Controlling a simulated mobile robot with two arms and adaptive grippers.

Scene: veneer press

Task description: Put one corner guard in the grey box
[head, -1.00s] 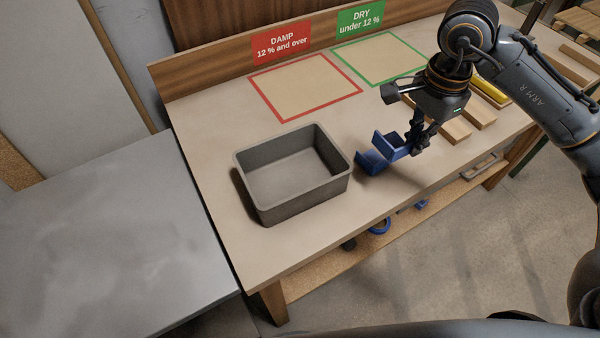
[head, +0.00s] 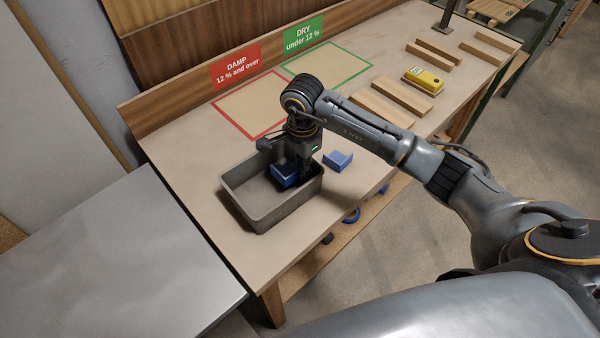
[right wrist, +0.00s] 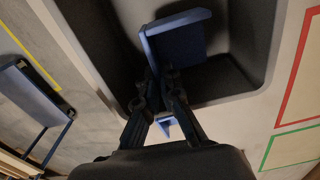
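The grey box (head: 246,206) stands open on the bench; its inside fills much of the right wrist view (right wrist: 262,45). My right gripper (right wrist: 160,84) is shut on the edge of a blue corner guard (right wrist: 180,38). In the head view this guard (head: 284,176) is at the right end of the box, inside its outline. I cannot tell whether it touches the box floor. A second blue corner guard (head: 338,161) lies on the bench just right of the box. My left gripper is not in view.
The red-outlined DAMP area (head: 250,105) and green-outlined DRY area (head: 328,65) are clear behind the box. A yellow device (head: 424,81) and several wooden strips (head: 395,95) lie to the right. A grey surface (head: 110,260) adjoins at left.

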